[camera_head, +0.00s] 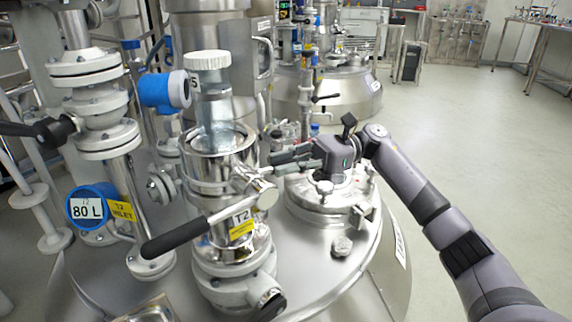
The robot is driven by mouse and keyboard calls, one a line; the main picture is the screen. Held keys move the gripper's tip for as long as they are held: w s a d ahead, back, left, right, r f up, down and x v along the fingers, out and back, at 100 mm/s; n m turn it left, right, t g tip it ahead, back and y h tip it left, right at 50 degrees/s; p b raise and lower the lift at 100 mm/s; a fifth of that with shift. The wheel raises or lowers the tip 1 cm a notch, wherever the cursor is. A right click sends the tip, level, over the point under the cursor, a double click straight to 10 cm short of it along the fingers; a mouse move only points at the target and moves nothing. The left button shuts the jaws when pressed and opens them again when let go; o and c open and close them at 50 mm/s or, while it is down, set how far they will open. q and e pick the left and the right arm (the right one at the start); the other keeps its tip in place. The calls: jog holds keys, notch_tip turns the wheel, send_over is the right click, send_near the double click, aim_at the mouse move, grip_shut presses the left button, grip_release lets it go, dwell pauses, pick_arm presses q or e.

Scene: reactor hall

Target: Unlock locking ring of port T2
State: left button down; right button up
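Port T2 is the upright metal fitting on the vessel lid, with a yellow T2 label (241,225) on its lower part. A shiny locking ring (222,175) sits around its upper part, with a lug on its right side. A clear cylinder with a white ribbed cap (207,61) stands upright in the port. A black-handled valve lever (176,236) reaches out to the left below the ring. My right gripper (277,163) comes from the right, its fingers apart and pointing left, close beside the ring's right side. Contact with the ring cannot be told. My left gripper is not in view.
A flanged pipe (93,104) with a blue 80 L gauge (93,207) stands left of the port. A blue-capped instrument (165,91) is close behind. A lid flange (322,205) lies under my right gripper. Open floor (465,130) is on the right.

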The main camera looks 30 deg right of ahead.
jog(key=shift+o, duration=1.3)
jog(key=shift+w+d, duration=0.15)
jog(key=shift+d, duration=0.05)
jog(key=shift+o, duration=0.3)
jog(key=d, duration=1.1)
jog(key=shift+s+d, duration=0.35)
